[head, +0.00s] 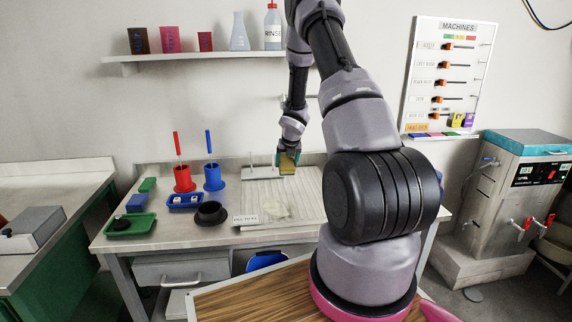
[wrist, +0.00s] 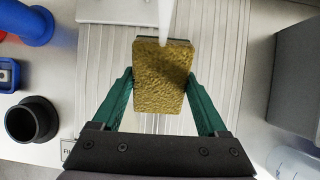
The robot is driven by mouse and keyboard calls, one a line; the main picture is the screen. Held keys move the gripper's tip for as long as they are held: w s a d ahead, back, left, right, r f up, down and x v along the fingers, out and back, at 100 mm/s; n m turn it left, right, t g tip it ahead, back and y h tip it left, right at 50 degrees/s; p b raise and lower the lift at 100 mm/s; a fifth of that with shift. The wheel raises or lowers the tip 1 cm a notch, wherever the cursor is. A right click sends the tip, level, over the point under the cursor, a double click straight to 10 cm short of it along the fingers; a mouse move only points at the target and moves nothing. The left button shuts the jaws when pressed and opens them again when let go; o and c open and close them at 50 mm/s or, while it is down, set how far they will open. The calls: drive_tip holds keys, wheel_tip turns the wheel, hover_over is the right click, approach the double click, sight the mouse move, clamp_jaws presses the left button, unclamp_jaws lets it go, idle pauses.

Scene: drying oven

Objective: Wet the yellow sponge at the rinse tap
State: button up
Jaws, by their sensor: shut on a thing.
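My gripper (wrist: 160,100) is shut on the yellow sponge (wrist: 160,82), which sits between its two green fingers. In the head view the sponge (head: 287,165) is held above the ribbed drainboard on the bench, below my wrist. A pale, tapering strip (wrist: 166,22) comes down from the top of the wrist view and overlaps the sponge's far edge. I cannot tell whether it is the tap's spout or running water, or whether it touches the sponge. In the head view my arm hides part of the wall where a tap might be.
The ribbed drainboard (head: 310,202) lies below. To its left stand a black ring-shaped holder (head: 211,213), red (head: 184,180) and blue (head: 213,178) holders with rods, and a green tray (head: 131,225). A shelf (head: 200,57) with beakers and a rinse bottle (head: 272,28) is above.

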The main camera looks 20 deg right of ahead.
drive_tip(key=s+a, duration=0.1)
drive_tip(key=s, duration=0.6)
drive_tip(key=shift+s+a, duration=0.2)
idle(1.0)
idle(0.4)
drive_tip(key=s+a+r, duration=0.1)
drive_tip(key=s+r, duration=0.3)
drive_tip(key=s, duration=0.1)
idle(0.4)
idle(0.6)
